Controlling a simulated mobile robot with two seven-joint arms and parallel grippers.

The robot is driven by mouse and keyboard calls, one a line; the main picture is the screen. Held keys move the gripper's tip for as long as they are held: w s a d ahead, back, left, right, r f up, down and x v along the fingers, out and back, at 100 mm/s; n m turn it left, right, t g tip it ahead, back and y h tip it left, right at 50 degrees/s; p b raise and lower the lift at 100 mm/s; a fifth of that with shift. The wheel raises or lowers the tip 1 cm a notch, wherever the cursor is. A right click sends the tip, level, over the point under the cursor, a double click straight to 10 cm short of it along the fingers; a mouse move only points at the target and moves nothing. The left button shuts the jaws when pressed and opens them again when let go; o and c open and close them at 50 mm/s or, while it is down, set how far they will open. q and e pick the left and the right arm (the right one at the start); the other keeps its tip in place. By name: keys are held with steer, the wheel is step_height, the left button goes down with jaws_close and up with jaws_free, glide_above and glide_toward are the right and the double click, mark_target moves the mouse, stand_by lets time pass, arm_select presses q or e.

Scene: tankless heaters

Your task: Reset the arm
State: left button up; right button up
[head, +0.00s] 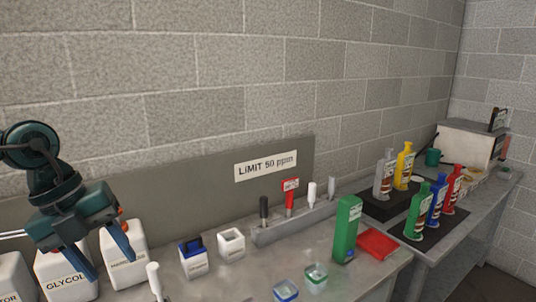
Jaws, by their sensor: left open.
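My left gripper (104,261) comes in from the left in the head view. Its two blue fingers point down and are spread apart with nothing between them. It hangs in front of the white jugs, over the left part of the bench, and hides part of them. The jug marked "GLYCOL" (66,282) is behind its left finger, and another white jug (124,250) is behind its right finger. I cannot tell whether the fingers touch the jugs. My right gripper is not in view.
A grey bench (232,281) holds a blue-topped box (193,259), a white box (231,243), a tool rack (297,223), a green bottle (346,230) and a red tray (378,243). Colored bottles stand on a second bench at right. A block wall closes off the back.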

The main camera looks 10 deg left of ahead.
arm_select(q)
steer(key=w+d+f+n+t+h, duration=0.35)
steer(key=w+n+t+h, duration=0.3)
steer(key=t, duration=0.45)
steer(key=s+a+f+n+t+y, duration=0.1)
steer(key=s+a+f+n+y, duration=0.15)
steer(key=f+n+y, duration=0.45)
steer(key=s+a+f+n+t+y, duration=0.15)
steer(key=a+f+n+y, duration=0.25)
steer(key=f+n, duration=0.4)
steer(key=s+d+f+n+g+h, duration=0.1)
steer(key=s+d+f+n+g, duration=0.2)
steer(key=s+d+f+g, duration=0.45)
steer(key=s+d+f+n+g+h, duration=0.1)
steer(key=s+d+f+n+g, duration=0.25)
steer(key=s, duration=0.65)
steer(key=w+d+f+m+t+h+b, duration=0.1)
steer(key=w+d+f+t+b, duration=0.1)
steer(key=f, duration=0.3)
steer(key=w+d+f+m+t+h+b, duration=0.1)
steer(key=w+d+f+t+b, duration=0.1)
steer(key=w+d+f+t, duration=0.2)
steer(key=shift+w+d+f+t, duration=0.2)
steer(key=shift+d+f+t, duration=0.15)
steer(key=shift+d+f, duration=0.35)
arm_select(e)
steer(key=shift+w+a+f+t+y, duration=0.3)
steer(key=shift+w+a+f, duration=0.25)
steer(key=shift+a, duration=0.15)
